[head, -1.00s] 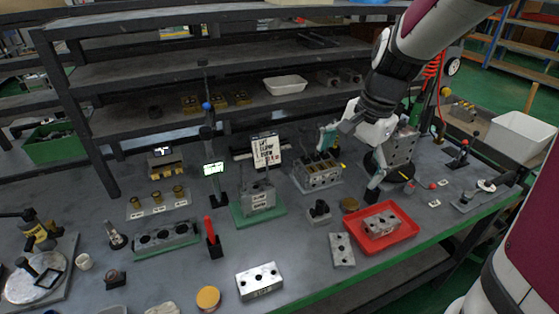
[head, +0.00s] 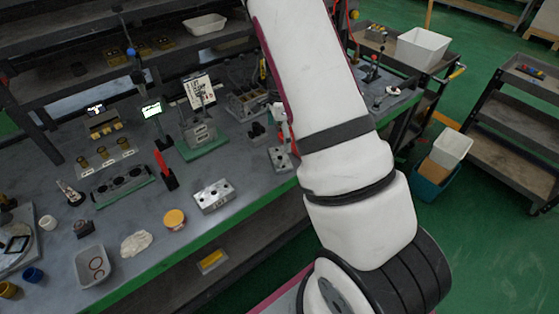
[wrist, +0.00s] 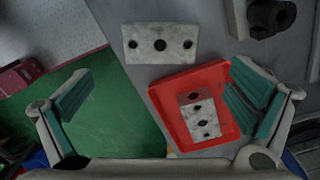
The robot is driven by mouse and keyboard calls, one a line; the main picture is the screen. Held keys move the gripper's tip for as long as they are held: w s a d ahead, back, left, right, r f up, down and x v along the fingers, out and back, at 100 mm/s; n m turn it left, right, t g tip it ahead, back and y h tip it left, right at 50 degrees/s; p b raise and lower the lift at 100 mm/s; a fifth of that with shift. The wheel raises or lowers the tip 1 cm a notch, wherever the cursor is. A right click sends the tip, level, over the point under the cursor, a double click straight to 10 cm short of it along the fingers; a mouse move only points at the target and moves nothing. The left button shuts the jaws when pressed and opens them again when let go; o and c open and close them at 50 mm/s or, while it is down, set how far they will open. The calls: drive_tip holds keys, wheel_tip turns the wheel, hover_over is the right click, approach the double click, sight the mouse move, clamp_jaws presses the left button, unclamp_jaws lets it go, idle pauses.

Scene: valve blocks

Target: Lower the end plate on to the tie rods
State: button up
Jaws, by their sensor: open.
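A flat grey plate with three holes (wrist: 160,44) lies on the bench, and it also shows in the head view (head: 280,158). A grey holed block (wrist: 198,115) lies in a red tray (wrist: 160,97). I cannot tell for sure which is the end plate. My gripper (wrist: 165,100) is open and empty in the wrist view, its teal pads wide apart above the tray's left side and the green floor. In the head view my arm hides the tray and most of the gripper. A grey valve block assembly (head: 250,103) stands farther back; its tie rods are too small to make out.
Another holed block (head: 214,195) lies near the bench's front edge, with a yellow-lidded pot (head: 175,219) to its left. A block on a green base (head: 201,135) and a red upright tool (head: 163,165) stand behind. A grey trolley (head: 520,130) stands at the right.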

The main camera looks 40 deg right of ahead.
sight(280, 157)
wheel_tip(280, 157, down, 9)
drive_tip(key=shift+f+p, duration=0.1)
drive_tip(key=shift+p, duration=0.55)
drive_tip(key=shift+c, duration=0.6)
drive_tip(key=c, duration=1.1)
drive_tip(key=shift+w, duration=0.1)
